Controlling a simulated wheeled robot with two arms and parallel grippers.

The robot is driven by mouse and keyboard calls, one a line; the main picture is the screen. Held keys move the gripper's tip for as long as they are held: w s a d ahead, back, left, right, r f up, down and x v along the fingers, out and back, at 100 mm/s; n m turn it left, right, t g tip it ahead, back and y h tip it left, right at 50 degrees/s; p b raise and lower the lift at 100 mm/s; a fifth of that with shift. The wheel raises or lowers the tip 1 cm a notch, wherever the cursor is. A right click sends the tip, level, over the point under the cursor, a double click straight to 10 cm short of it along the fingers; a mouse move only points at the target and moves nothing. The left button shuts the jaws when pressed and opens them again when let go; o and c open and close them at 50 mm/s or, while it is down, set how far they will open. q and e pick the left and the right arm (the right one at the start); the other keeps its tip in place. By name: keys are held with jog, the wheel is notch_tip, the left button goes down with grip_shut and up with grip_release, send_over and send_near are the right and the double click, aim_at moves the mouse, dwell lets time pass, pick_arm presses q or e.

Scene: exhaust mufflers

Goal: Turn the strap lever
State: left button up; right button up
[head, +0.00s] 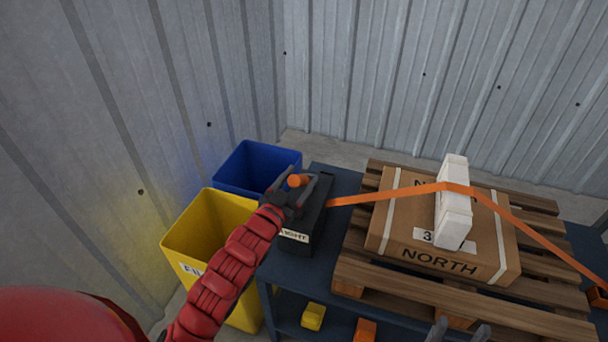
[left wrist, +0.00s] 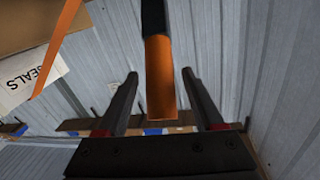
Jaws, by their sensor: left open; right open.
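The strap lever has an orange grip (head: 297,181) at the black ratchet box (head: 315,215), which has a partly hidden label. My left gripper (head: 304,184) is open around the lever. In the left wrist view the lever's orange grip (left wrist: 160,80) and black shaft lie between the spread fingers (left wrist: 159,85), with gaps on both sides. An orange strap (head: 390,194) runs from the box over a carton marked NORTH (head: 400,235) and a white block (head: 453,215) to the right edge. My right gripper (head: 458,332) is open and empty at the bottom edge.
The carton lies on a wooden pallet (head: 360,250) on a dark table (head: 300,273). A yellow bin (head: 195,240) and a blue bin (head: 255,160) stand left of it. Small yellow (head: 313,317) and orange (head: 364,330) blocks sit on the lower shelf. Corrugated walls enclose the corner.

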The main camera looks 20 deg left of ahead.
pick_arm(q)
jog(key=shift+w+d+f, duration=0.1)
jog(key=shift+w, duration=0.65)
jog(key=shift+w+d, duration=0.15)
jog(key=shift+w, duration=0.55)
grip_shut()
dwell(0.3)
